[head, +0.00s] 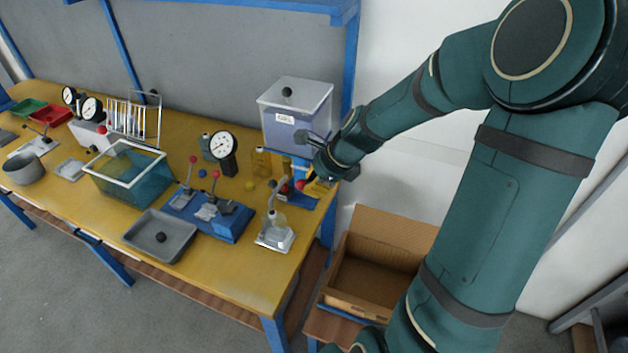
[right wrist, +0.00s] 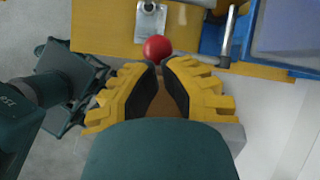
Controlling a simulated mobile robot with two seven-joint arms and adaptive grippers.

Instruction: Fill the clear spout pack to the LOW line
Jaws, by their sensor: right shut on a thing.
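A small clear pack (head: 278,221), which looks like the spout pack, stands in a metal stand (head: 274,238) near the table's right front corner. Its LOW line and fill level are too small to read. A lidded, labelled tank (head: 294,122) stands behind it on a blue frame. A red ball knob (head: 300,185) sits below the tank; it also shows in the right wrist view (right wrist: 157,48). My right gripper (head: 314,184) is at this knob, its yellow fingers (right wrist: 160,66) shut on it at the tips. My left gripper is out of view.
A blue clamp fixture (head: 214,217), a grey tray (head: 160,236), a dial gauge (head: 223,148) and a clear tank with a white rim (head: 127,172) stand left of the pack. An open cardboard box (head: 376,262) is right of the table. The table's front right corner is clear.

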